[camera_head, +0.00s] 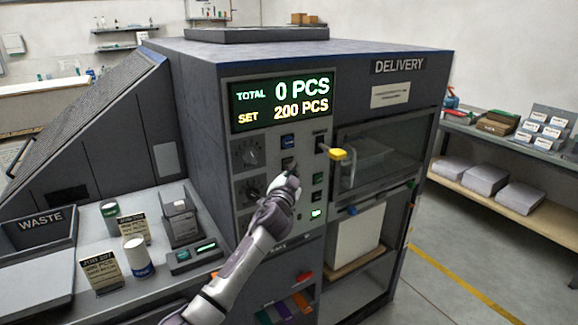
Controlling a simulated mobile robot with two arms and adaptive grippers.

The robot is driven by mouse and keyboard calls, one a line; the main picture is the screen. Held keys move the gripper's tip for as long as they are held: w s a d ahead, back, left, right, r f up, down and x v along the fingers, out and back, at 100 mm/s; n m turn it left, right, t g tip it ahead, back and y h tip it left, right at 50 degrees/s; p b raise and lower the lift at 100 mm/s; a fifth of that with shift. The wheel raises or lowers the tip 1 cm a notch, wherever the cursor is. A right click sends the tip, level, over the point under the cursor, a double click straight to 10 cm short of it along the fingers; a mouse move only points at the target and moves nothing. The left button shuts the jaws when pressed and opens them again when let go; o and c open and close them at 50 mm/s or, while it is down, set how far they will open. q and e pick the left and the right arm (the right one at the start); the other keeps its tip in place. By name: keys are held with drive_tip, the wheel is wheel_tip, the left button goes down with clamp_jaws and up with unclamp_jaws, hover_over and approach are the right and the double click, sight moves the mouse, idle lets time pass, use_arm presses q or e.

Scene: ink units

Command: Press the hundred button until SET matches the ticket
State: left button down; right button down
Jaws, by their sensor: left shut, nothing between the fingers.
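The display (282,101) on the dark machine reads TOTAL 0 PCS and SET 200 PCS. Below it is a panel (264,142) with two dials, a blue button (288,140), several dark buttons and a lit green one (316,213). My left gripper (292,169) is shut and empty, with its tips at the panel just below the blue button. It covers part of the button column, and I cannot tell whether it touches a button. A job ticket (101,271) stands on the left ledge; its count seems to read 400 PCS, in small print. My right gripper is out of view.
A yellow-ended lever (338,154) sticks out right of the buttons, close to my left gripper. Another card (133,228), a white jar (139,257) and a small device (181,218) stand on the ledge beside the WASTE bin (40,222). A shelf (515,195) stands at right.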

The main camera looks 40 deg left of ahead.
use_arm(q)
drive_tip(key=shift+w+a, duration=0.2)
drive_tip(key=shift+a, duration=0.3)
idle(0.6)
drive_tip(key=shift+d, duration=0.1)
drive_tip(key=shift+s+d, duration=0.35)
drive_tip(key=shift+d, duration=0.4)
drive_tip(key=d, duration=0.1)
drive_tip(key=s+d, duration=0.1)
drive_tip(key=d, duration=0.1)
drive_tip(key=s+d, duration=0.1)
drive_tip(key=shift+d, duration=0.3)
idle(0.8)
